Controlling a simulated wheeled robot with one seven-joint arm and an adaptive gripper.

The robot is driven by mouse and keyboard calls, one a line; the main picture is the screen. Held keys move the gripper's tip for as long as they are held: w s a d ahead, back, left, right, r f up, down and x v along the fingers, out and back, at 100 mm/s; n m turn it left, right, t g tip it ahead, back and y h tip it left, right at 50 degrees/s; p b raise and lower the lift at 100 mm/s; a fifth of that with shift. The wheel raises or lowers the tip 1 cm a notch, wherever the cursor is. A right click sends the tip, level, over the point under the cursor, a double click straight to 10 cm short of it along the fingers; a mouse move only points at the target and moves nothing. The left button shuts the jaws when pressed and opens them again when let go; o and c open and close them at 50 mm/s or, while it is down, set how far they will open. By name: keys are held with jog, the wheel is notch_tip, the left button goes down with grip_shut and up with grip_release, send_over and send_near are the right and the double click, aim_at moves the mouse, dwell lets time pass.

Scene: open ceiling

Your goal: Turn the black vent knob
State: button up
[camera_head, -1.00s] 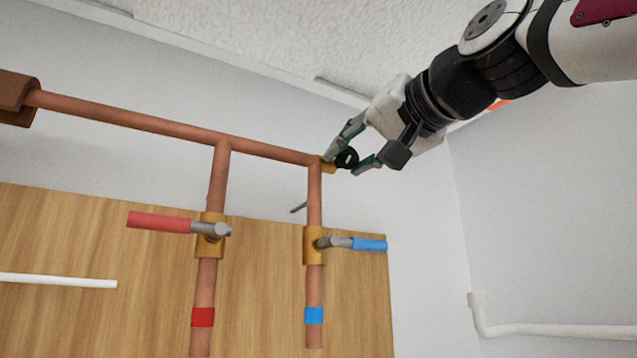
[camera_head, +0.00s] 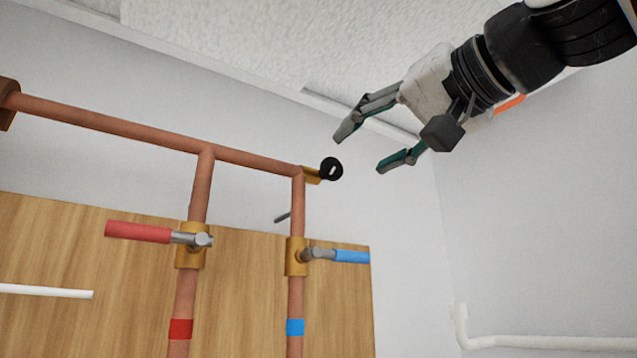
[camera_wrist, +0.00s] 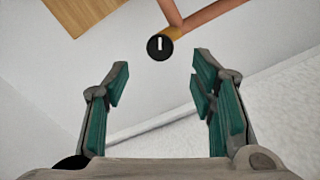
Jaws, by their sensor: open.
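The black vent knob (camera_head: 331,169) is a round disc with a short white mark, on a brass fitting (camera_head: 311,175) at the right end of the copper pipe. In the wrist view the knob (camera_wrist: 160,47) is at top centre, beyond the fingertips, its white mark close to upright. My gripper (camera_head: 360,152) is open and empty, to the right of the knob and apart from it. In the wrist view my gripper (camera_wrist: 160,72) shows its green-padded fingers spread wide with nothing between them.
A horizontal copper pipe (camera_head: 110,126) carries two downpipes, with a red-handled valve (camera_head: 138,231) and a blue-handled valve (camera_head: 351,257) below the knob. A wooden panel (camera_head: 240,290) stands behind. A white pipe (camera_head: 540,343) runs at lower right.

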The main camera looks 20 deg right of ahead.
jog(key=s, duration=0.4)
jog(key=shift+d, duration=0.4)
jog(key=shift+w, duration=0.1)
jog(key=w+a+f+n+g, duration=0.1)
jog(key=w+f+g, duration=0.1)
jog(key=f, duration=0.6)
jog(key=w+a+f+g, duration=0.1)
jog(key=w+f+g, duration=0.1)
jog(key=f, duration=0.6)
jog(key=s+f+n+g+h+p, duration=0.1)
jog(key=s+f+g, duration=0.2)
jog(key=f, duration=0.8)
jog(key=s+f+n+g+h, duration=0.1)
jog(key=s+f+g, duration=0.2)
jog(key=f, duration=0.9)
jog(key=s+f+g+h+p, duration=0.1)
jog(key=s+f+g, duration=0.2)
jog(key=f, duration=0.9)
jog(key=shift+s+n+p, duration=0.25)
jog(key=shift+n+p, duration=0.05)
jog(key=shift+n, duration=0.1)
